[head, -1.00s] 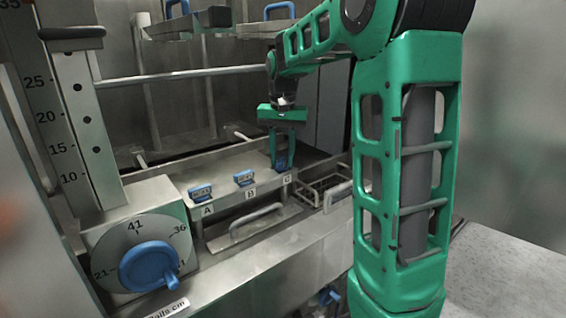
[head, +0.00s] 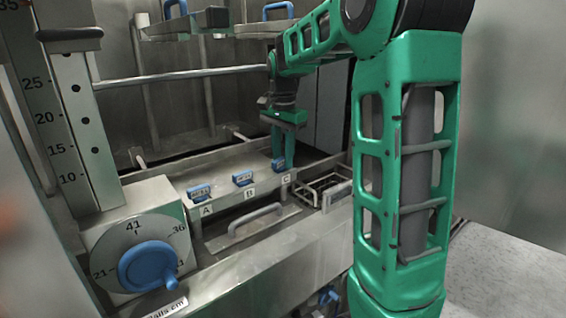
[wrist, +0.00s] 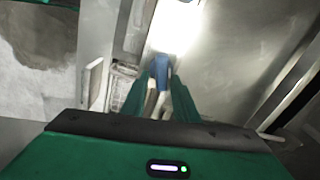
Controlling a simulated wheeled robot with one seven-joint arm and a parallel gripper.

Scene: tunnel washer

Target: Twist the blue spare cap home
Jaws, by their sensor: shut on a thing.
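My gripper (head: 281,154) reaches down over the blue cap at label C (head: 278,164), the rightmost of three on the steel ledge. Its fingers are shut on that cap. In the wrist view the fingertips (wrist: 161,80) close around a blue piece (wrist: 160,66). The fingers hide part of the cap, and I cannot tell how far it is seated. Two similar blue caps stand at label A (head: 199,192) and label B (head: 243,178), both clear of the gripper. No label marks which cap is the spare.
A blue knob on a numbered dial (head: 148,266) is at lower left. A steel handle (head: 255,218) lies below the caps. A wire basket (head: 322,190) sits right of C. Blue-handled racks (head: 278,10) hang above. A vertical scale (head: 80,115) stands at left.

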